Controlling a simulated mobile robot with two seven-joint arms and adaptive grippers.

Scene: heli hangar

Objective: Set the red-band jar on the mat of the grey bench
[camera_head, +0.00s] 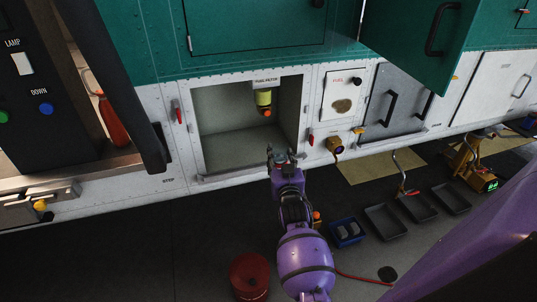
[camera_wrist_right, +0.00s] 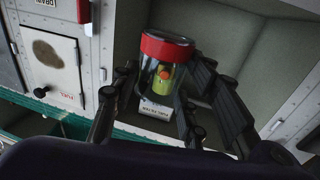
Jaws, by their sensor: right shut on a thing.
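A clear jar with a red band (camera_wrist_right: 166,46) is between the fingers of my right gripper (camera_wrist_right: 160,105) in the right wrist view. The fingers are closed around its sides. In the head view my right gripper (camera_head: 283,155) is in front of the lower edge of an open wall compartment (camera_head: 225,115); the jar is hard to make out there. A yellow-green filter with an orange end (camera_head: 264,98) hangs inside the compartment under a label; it shows behind or through the jar in the wrist view. I see no grey bench or its mat. My left gripper is out of view.
An open green door (camera_head: 425,35) hangs at upper right. A red drum (camera_head: 249,276), a blue bin (camera_head: 346,232) and grey trays (camera_head: 386,220) are on the floor. A red bottle (camera_head: 112,122) stands at left. The floor at lower left is clear.

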